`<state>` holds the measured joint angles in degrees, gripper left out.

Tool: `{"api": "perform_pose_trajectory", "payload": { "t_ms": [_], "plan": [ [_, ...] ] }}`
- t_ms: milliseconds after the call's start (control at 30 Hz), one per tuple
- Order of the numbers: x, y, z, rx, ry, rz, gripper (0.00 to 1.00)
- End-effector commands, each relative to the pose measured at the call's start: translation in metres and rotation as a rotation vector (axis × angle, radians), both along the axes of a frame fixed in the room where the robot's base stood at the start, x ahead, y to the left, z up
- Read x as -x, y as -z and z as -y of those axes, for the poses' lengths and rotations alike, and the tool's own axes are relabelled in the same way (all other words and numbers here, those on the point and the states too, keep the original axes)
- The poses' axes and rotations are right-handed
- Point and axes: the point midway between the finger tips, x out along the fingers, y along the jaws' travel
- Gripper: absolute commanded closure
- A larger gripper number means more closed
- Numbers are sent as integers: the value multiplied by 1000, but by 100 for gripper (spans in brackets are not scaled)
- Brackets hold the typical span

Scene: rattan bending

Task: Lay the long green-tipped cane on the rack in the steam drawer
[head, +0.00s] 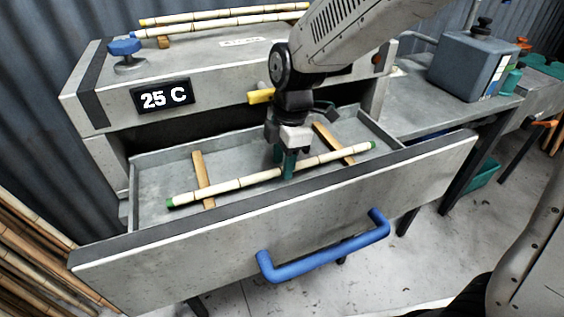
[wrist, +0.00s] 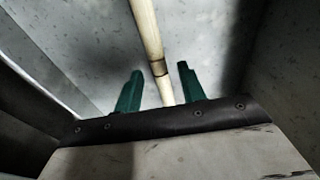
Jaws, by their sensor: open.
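The long green-tipped cane (head: 230,185) lies across two wooden rack bars inside the open steam drawer (head: 143,190). The left rack bar (head: 202,172) and the right rack bar (head: 333,143) both pass under it. My gripper (head: 284,167) is down in the drawer at the cane's middle, its green fingers open on either side of it. In the wrist view the cane (wrist: 147,30) runs between the two spread fingertips (wrist: 160,82), with a gap on each side. Part of the cane's middle is hidden by the fingers in the head view.
The drawer front with its blue handle (head: 325,248) stands pulled out towards me. The steamer (head: 220,60) reads 25 C, and other canes (head: 220,18) lie on its top. A grey canister (head: 475,65) stands on the bench at right. Tall canes (head: 40,255) stand at lower left.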

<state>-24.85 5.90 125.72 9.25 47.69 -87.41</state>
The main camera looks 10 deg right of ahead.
Motion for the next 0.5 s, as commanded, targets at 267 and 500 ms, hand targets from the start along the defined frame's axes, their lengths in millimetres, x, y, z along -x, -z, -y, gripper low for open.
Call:
{"api": "perform_pose_trajectory", "payload": {
  "t_ms": [267,500],
  "plan": [
    [-3,-58,6,-3,1,5,60],
    [-4,-99,12,-2,2,4,60]
  ]
}}
